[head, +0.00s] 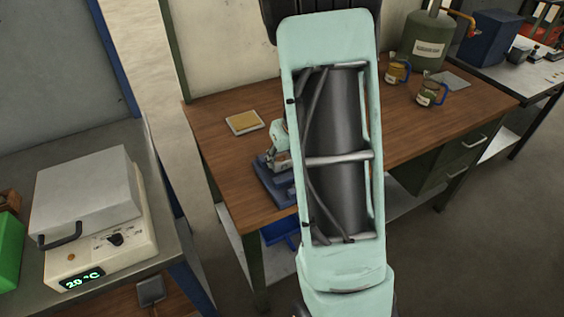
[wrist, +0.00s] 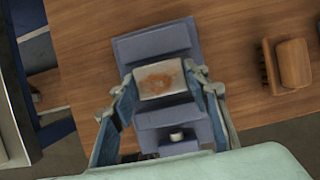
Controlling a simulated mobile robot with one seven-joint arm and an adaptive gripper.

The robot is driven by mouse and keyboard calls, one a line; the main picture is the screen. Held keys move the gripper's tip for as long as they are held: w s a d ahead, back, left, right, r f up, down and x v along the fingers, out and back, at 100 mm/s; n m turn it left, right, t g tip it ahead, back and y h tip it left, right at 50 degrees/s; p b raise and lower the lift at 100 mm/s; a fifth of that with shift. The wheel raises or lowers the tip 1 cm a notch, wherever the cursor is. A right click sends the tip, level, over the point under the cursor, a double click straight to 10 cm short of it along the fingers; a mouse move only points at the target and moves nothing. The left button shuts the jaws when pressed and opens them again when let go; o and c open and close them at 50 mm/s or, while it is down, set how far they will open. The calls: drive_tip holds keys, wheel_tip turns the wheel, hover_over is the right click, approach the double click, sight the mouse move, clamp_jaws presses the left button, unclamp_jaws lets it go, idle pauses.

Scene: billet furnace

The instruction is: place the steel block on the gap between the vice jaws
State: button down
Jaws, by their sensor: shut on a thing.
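The steel block (wrist: 160,80) is a pale grey piece with a rusty orange patch on top. My gripper (wrist: 164,84) is shut on it, one finger at its left side and one at its right. In the wrist view the block lies over the middle of the blue vice (wrist: 154,44), hiding the gap between the jaws. I cannot tell whether the block touches the vice or is held above it. In the head view the vice (head: 268,190) stands on the workbench, partly behind my arm, and only a part of my gripper (head: 278,152) shows.
The wooden workbench (head: 225,165) carries a small tray (head: 243,122) behind the vice and two mugs (head: 430,93) at right.

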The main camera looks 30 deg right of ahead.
drive_tip(key=shift+f, duration=0.65)
drive_tip(key=shift+f, duration=0.1)
drive_tip(key=c, duration=1.1)
unclamp_jaws()
drive_tip(key=shift+r, duration=0.25)
drive_tip(key=p+v, duration=0.4)
drive_tip(key=v, duration=0.7)
drive_tip(key=shift+s+r, duration=0.25)
drive_tip(key=shift+r, duration=0.05)
